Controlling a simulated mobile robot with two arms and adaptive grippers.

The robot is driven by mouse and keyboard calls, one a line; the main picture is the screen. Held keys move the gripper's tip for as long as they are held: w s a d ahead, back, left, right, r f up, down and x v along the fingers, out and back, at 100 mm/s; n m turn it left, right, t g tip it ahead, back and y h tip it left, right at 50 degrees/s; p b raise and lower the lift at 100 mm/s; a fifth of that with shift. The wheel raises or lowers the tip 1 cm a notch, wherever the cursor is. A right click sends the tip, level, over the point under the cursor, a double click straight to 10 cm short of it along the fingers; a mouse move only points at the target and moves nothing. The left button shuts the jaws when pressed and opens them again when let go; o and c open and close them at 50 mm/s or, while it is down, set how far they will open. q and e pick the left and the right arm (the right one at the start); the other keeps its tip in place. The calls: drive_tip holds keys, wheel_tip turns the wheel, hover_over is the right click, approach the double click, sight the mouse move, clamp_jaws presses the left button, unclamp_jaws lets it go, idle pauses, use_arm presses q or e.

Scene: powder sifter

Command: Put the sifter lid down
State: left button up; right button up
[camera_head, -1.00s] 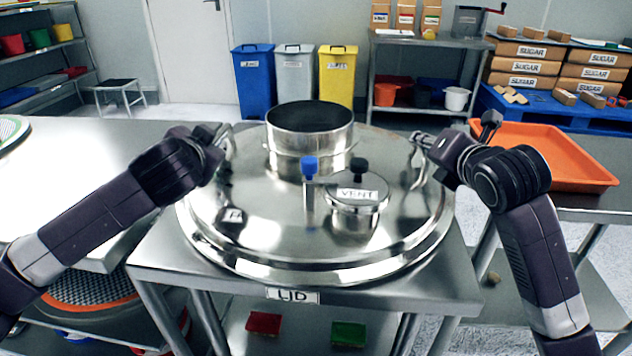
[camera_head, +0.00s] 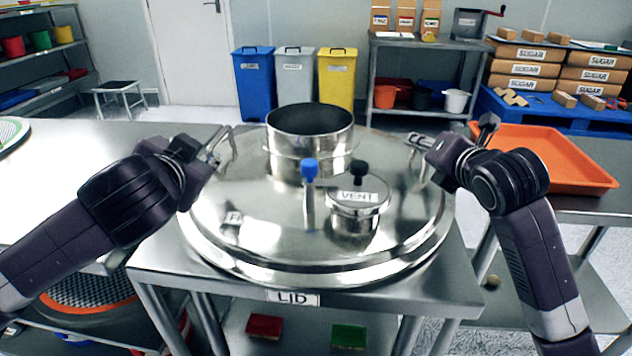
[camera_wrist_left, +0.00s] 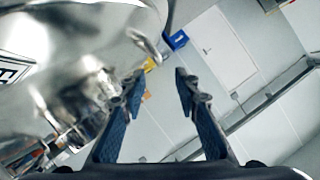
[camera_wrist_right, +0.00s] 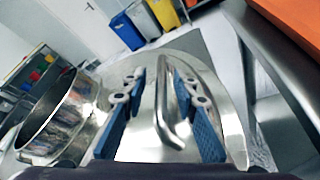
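The steel sifter lid (camera_head: 265,235) lies flat on the steel table (camera_head: 400,305) marked LID. It carries a wide round collar (camera_head: 310,140), a blue-knobbed rod and a small VENT cap (camera_head: 357,205). My left gripper (camera_head: 213,150) is beside the lid's left handle (camera_head: 230,150). In the left wrist view its fingers (camera_wrist_left: 160,80) are apart and empty, with the lid off to the left. My right gripper (camera_head: 418,145) is at the lid's right handle. In the right wrist view its fingers (camera_wrist_right: 155,75) are apart, with the handle bar (camera_wrist_right: 168,100) between them.
A larger table (camera_head: 75,165) adjoins at the left. An orange tray (camera_head: 560,160) stands on a table at the right. Red and green blocks (camera_head: 349,335) lie on the shelf below. Blue, grey and yellow bins (camera_head: 337,80) stand behind.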

drive_tip(key=v, duration=1.2)
drive_tip(key=shift+s+f, duration=0.1)
drive_tip(key=shift+f, duration=0.1)
